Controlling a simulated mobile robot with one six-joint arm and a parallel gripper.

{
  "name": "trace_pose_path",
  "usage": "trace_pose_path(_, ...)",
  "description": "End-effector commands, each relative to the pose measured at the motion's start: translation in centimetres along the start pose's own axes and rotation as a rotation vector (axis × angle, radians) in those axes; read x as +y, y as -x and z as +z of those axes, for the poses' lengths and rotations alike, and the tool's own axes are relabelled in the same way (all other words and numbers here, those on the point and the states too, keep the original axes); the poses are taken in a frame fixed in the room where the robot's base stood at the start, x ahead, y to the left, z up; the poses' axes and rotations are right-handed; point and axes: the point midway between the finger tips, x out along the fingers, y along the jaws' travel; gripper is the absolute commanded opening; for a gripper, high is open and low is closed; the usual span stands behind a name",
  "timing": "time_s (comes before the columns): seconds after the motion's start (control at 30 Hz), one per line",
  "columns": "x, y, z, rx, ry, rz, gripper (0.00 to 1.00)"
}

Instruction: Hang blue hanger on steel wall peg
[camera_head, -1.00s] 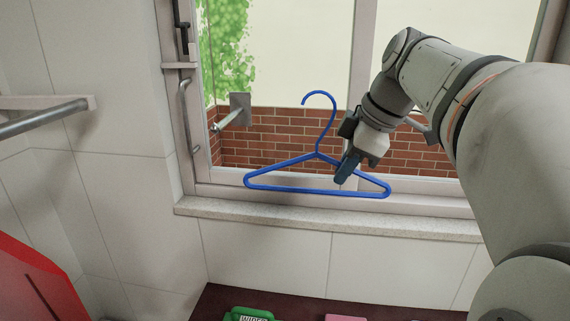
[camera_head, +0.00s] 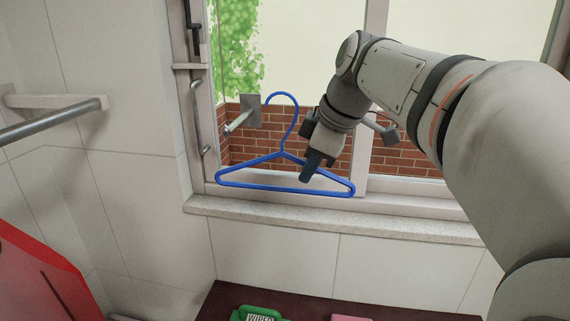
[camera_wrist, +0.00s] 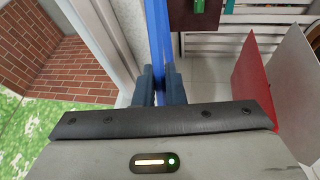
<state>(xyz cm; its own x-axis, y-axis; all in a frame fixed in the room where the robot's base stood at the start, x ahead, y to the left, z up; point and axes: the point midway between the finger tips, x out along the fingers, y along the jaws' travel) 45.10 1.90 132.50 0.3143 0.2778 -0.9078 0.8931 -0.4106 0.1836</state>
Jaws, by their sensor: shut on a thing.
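The blue hanger (camera_head: 285,189) hangs upright in the air in front of the window, hook up. My gripper (camera_head: 311,168) is shut on its right sloping arm, near the neck. In the wrist view the hanger (camera_wrist: 156,35) runs as a blue bar between the fingers (camera_wrist: 158,88). A steel peg (camera_head: 238,122) with a square plate shows just left of the hook, angled down toward the left. The hook's open tip is close to the plate in the picture, but the hook is not around the peg. I cannot tell their gap in depth.
A window with a frame and handle (camera_head: 198,118) stands behind, above a stone sill (camera_head: 330,218). A steel rod (camera_head: 50,125) is at the left wall. Below are a red board (camera_head: 40,275), a green item (camera_head: 258,314) and a pink item (camera_head: 352,318).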

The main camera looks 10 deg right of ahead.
Motion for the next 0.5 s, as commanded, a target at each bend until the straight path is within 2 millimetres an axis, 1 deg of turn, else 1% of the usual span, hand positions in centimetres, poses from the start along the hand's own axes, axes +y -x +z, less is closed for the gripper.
trace_pose_path(0.03,0.0,-0.1,-0.5,0.000,0.002,-0.001,0.00)
trace_pose_path(0.5,-0.4,-1.5,-4.0,0.000,0.003,-0.002,0.00)
